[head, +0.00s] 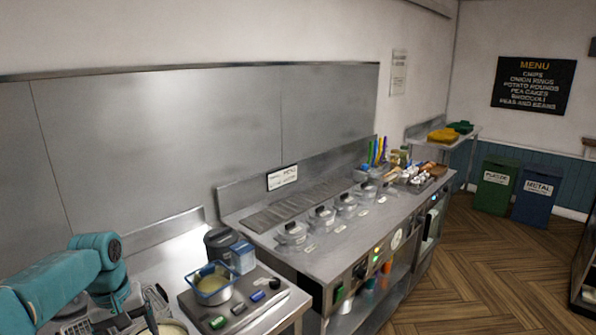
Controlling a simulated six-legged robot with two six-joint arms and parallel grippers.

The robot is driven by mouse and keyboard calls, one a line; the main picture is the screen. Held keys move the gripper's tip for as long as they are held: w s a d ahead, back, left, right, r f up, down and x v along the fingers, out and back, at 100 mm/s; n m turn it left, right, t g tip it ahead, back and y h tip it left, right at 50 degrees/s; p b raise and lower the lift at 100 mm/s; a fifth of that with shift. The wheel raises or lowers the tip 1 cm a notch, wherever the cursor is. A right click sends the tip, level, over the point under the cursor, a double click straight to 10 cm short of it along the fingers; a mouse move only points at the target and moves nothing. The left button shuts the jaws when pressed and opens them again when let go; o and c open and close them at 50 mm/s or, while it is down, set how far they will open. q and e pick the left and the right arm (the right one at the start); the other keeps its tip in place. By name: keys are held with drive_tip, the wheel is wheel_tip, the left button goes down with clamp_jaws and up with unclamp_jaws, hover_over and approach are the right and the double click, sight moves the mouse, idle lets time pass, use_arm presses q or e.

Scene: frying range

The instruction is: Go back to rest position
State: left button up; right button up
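My teal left arm comes in at the lower left, bent at the elbow. What looks like my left gripper (154,305), dark and small, is at the bottom edge, above a round container with pale contents (168,328). The gripper is partly cut off, so I cannot tell whether it is open or shut, or whether it holds anything. My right arm and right gripper are not in view.
A blue-rimmed basket (211,287) stands on a grey tray (190,306) near several coloured cylinders. A blue-white box (243,257) and dark container (221,241) stand behind. The steel range (330,262) runs right, with lidded tubs. Wood floor (480,270) is clear.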

use_arm(q)
drive_tip(key=s+d+f+m+h+b, duration=0.1)
drive_tip(key=s+d+f+b, duration=0.1)
drive_tip(key=d+f, duration=0.5)
drive_tip(key=s+d+f+m+h+b, duration=0.1)
drive_tip(key=d+f, duration=0.2)
drive_tip(key=f, duration=0.8)
drive_tip(key=s+d+f+m+b, duration=0.15)
drive_tip(key=d+f, duration=0.35)
drive_tip(key=f, duration=0.5)
drive_tip(key=s+d+f+b, duration=0.1)
drive_tip(key=s+d+f, duration=0.2)
drive_tip(key=s, duration=0.3)
drive_tip(key=s+d+f+m+h+b, duration=0.1)
drive_tip(key=s+d+f, duration=0.2)
drive_tip(key=s+f, duration=0.2)
drive_tip(key=s+d+f+b, duration=0.2)
drive_tip(key=s+d+f, duration=0.2)
drive_tip(key=s, duration=0.3)
drive_tip(key=shift+s+f, duration=0.15)
drive_tip(key=shift+s, duration=0.15)
drive_tip(key=shift+d+m, duration=0.15)
drive_tip(key=shift+m, duration=0.1)
